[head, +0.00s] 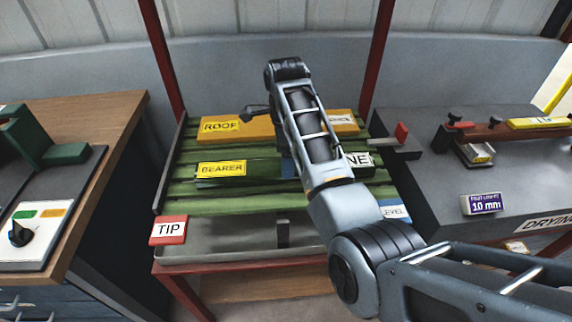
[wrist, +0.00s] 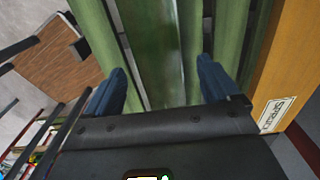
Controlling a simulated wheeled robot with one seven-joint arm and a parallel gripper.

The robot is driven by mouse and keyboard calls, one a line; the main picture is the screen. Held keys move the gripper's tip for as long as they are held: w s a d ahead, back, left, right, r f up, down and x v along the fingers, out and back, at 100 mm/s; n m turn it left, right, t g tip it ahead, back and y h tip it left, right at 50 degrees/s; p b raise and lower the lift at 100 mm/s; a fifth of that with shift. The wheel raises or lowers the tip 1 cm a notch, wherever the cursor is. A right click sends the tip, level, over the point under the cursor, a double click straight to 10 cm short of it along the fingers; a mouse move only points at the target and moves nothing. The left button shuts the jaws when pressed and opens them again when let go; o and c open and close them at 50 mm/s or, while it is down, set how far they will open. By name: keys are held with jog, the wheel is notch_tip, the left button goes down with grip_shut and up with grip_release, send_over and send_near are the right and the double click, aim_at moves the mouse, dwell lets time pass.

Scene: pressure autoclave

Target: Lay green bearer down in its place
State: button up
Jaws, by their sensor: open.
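The green bearer (head: 262,169) is a dark green bar lying across the middle of the slatted green stack, behind a yellow BEARER label (head: 221,168). My arm hides part of its length in the head view. In the wrist view a dark green bar (wrist: 152,45), apparently the bearer, runs lengthwise between the blue fingers of my gripper (wrist: 160,88). The fingers stand wide apart, one on each side, with gaps to the bar. My gripper is open. Whether the bearer rests fully on the slats is hard to tell.
An orange ROOF bar (head: 262,127) lies at the back of the stack; its side shows at the right in the wrist view. A red TIP sign (head: 168,230) is at the front left. A wooden bench (head: 95,120) stands left, a dark drying bench (head: 500,160) right.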

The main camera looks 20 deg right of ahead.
notch_tip(320, 180, up, 8)
jog(key=p, duration=0.2)
jog(key=shift+r, duration=0.25)
jog(key=shift+c, duration=0.5)
dwell(0.8)
